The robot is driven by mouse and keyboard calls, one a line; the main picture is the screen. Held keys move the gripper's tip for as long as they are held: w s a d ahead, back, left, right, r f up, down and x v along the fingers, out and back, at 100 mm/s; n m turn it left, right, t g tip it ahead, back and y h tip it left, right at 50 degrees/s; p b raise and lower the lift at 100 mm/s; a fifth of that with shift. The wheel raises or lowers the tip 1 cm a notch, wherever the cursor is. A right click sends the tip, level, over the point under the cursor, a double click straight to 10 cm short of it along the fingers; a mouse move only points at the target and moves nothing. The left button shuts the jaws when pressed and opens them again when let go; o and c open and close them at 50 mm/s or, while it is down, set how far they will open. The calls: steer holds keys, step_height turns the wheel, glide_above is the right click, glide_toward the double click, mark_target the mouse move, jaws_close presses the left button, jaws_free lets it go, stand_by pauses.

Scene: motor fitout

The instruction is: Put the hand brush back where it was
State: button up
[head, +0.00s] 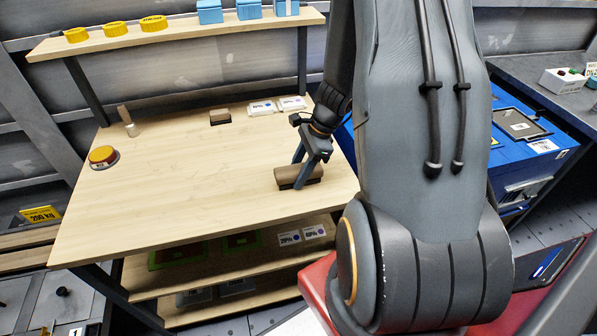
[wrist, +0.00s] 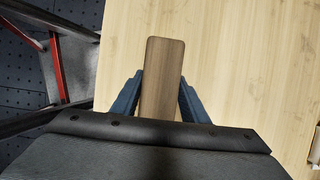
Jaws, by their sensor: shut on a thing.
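The hand brush (head: 300,176) is a brown wooden block with a dark underside, at the right part of the wooden bench top. My gripper (head: 298,168) reaches down onto it and is shut on it. In the wrist view the brush (wrist: 161,75) lies between the two blue-grey fingers, its rounded far end sticking out past them. The lower part of the brush is hidden there by my wrist. The brush is at or just above the bench top (head: 190,200); I cannot tell if it touches.
A similar brown block with a dark base (head: 220,116) lies at the back of the bench. White label cards (head: 262,107) stand beside it. A shelf (head: 200,34) runs above. The bench's middle is clear.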

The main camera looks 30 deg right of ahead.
steer(key=shift+f, duration=0.1)
steer(key=o, duration=1.3)
